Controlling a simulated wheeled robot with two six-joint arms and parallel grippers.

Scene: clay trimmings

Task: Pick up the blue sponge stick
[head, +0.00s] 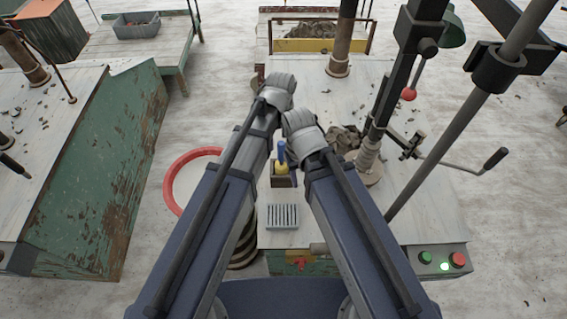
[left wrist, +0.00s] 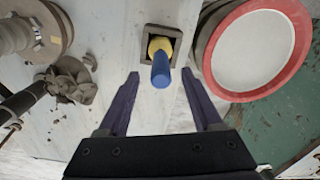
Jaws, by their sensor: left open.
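The blue sponge stick (head: 282,153) stands between my two arms in the head view, its blue handle up and its yellow sponge part low in a small square holder (head: 283,181). In the left wrist view the stick (left wrist: 161,72) points toward the camera, with its yellow part in the dark holder (left wrist: 147,33). My left gripper (left wrist: 160,76) is open, its fingers spread to either side of the blue handle in the picture. I cannot tell how far the handle reaches between them. In the head view my arms hide the left fingers, and I cannot make out my right gripper.
A red-rimmed round container (head: 168,184) stands left of the holder; it also shows in the left wrist view (left wrist: 214,86). A grey slotted tray (head: 283,217) lies in front. Right are clay trimmings (head: 343,138), a round base with a post, and a crank (head: 494,160).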

